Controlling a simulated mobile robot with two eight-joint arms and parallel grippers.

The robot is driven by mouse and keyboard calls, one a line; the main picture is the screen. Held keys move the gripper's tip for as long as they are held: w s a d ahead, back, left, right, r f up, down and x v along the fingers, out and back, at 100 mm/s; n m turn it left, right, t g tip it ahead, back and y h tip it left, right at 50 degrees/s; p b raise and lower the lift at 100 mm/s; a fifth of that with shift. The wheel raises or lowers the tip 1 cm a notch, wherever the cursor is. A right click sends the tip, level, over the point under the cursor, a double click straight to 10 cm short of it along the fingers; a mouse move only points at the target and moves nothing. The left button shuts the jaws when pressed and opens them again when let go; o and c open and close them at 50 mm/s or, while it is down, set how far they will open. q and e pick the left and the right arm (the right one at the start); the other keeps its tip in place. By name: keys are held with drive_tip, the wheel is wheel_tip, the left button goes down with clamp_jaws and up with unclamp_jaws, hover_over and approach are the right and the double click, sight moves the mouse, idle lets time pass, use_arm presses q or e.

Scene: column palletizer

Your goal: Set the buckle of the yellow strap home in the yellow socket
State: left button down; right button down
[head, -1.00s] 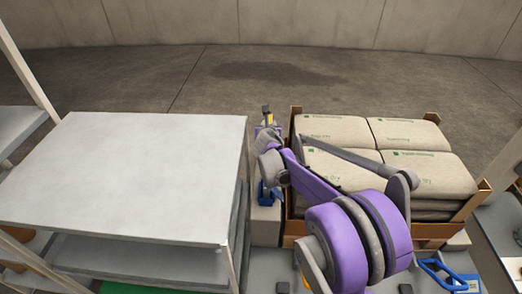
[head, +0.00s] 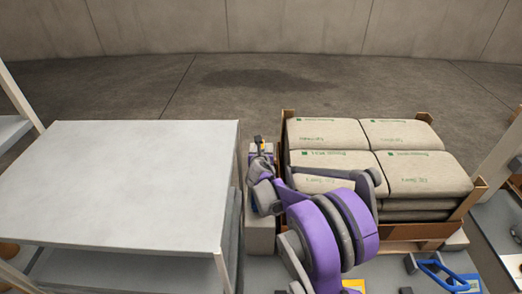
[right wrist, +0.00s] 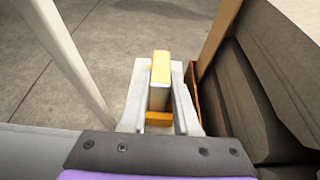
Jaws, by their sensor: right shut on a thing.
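My right gripper (head: 258,146) is at the left edge of the bag pallet, beyond the near table. In the right wrist view its two pale fingers (right wrist: 159,112) are shut on a block with a yellow top and grey side, which I take for the yellow strap's buckle (right wrist: 160,68). An orange-yellow piece (right wrist: 159,118) crosses between the fingers below it. In the head view the buckle is a small dark and yellow tip at the gripper. I cannot make out the yellow socket or the strap's run. My left gripper is not in view.
Tan bags (head: 325,131) are stacked in a brown-sided pallet load (head: 408,231) right of my arm. A grey table (head: 115,185) fills the left. A blue handle (head: 440,277) and a yellow panel (head: 353,285) lie at the bottom. Open floor lies behind.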

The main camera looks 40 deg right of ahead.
drive_tip(key=shift+f, duration=0.2)
drive_tip(key=c, duration=0.7)
unclamp_jaws()
drive_tip(key=shift+o, duration=0.2)
drive_tip(key=shift+r, duration=0.1)
drive_tip(key=shift+r, duration=0.25)
drive_tip(key=p+v, duration=0.2)
drive_tip(key=v, duration=1)
drive_tip(key=shift+f, duration=0.15)
